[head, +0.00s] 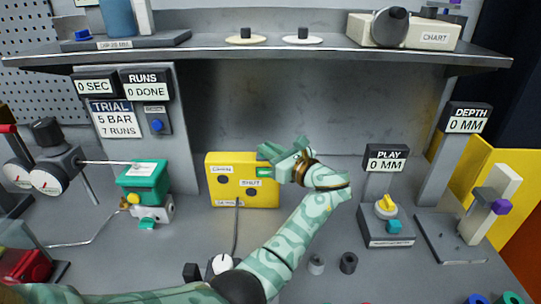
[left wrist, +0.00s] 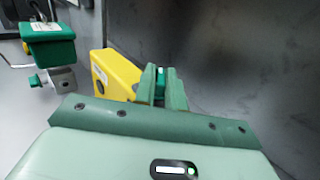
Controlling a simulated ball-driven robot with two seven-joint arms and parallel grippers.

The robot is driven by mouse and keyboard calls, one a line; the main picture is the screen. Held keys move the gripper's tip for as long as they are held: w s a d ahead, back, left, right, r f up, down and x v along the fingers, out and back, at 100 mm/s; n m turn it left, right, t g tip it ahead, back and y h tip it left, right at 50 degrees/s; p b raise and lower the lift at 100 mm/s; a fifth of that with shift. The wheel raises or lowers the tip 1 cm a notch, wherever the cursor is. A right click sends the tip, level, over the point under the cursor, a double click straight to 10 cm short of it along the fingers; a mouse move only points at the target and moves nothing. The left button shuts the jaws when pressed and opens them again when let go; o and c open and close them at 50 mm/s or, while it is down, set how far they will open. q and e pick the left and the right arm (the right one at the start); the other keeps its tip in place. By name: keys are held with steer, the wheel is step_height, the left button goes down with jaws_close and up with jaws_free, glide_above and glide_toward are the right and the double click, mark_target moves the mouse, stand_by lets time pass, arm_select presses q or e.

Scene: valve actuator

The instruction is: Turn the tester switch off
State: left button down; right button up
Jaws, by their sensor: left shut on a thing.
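The yellow tester box (head: 241,194) stands on the bench near the middle, with a small green switch (head: 264,172) at its upper right and a SHUT label on its face. My left gripper (head: 276,158) is at that upper right corner, its fingers by the switch. In the left wrist view the yellow box (left wrist: 118,75) is left of the fingers (left wrist: 161,86). They are closed on a small green and white piece (left wrist: 160,76), which appears to be the switch. The fingers hide part of it, and I cannot tell its position. My right gripper is not in view.
A green and white actuator (head: 146,184) with gauges (head: 46,180) stands left of the box. A cable (head: 236,232) runs below the box. A shelf (head: 270,54) overhangs behind.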

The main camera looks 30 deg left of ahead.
arm_select(q)
steer(key=shift+r+g, duration=0.1)
steer(key=shift+g, duration=0.2)
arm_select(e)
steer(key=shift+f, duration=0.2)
arm_select(q)
steer(key=c, duration=1.5)
jaws_free()
steer(key=shift+o, duration=0.2)
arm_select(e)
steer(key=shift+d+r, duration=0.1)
